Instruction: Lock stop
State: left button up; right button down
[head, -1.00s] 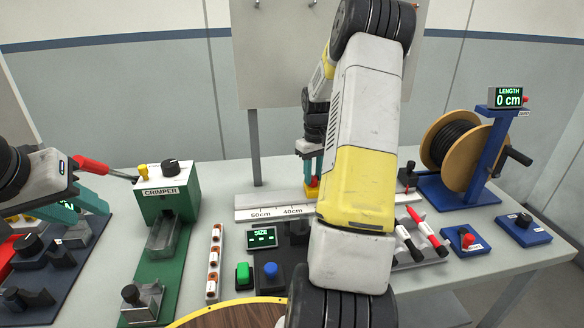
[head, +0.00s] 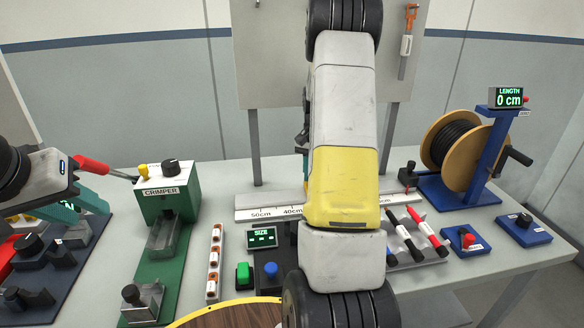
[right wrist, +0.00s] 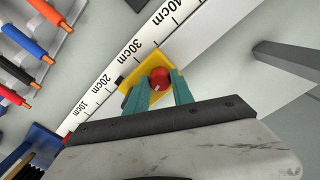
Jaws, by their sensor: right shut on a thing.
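The stop is a yellow block (right wrist: 136,76) with a red knob (right wrist: 158,78) on top. In the right wrist view it sits at the ruler (right wrist: 150,42), near the 30cm mark. My right gripper (right wrist: 159,88) is shut on the stop, its teal fingers either side of the red knob. In the head view my right arm hides the stop and the gripper. The ruler (head: 265,213) shows there with its 50cm and 40cm marks. My left gripper (head: 88,203) is at the far left, beside the red crimper handle; its fingers are partly hidden.
The green crimper (head: 168,190) stands left of the ruler. A cable spool (head: 455,145) on a blue stand is at the right, its display reading 0 cm. A SIZE display (head: 262,237) and buttons stand in front.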

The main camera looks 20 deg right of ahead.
jog(key=shift+m, duration=1.6)
jog(key=c, duration=1.1)
grip_release()
jog(key=shift+r, duration=0.15)
notch_tip(320, 180, up, 8)
jog(key=shift+f, duration=0.2)
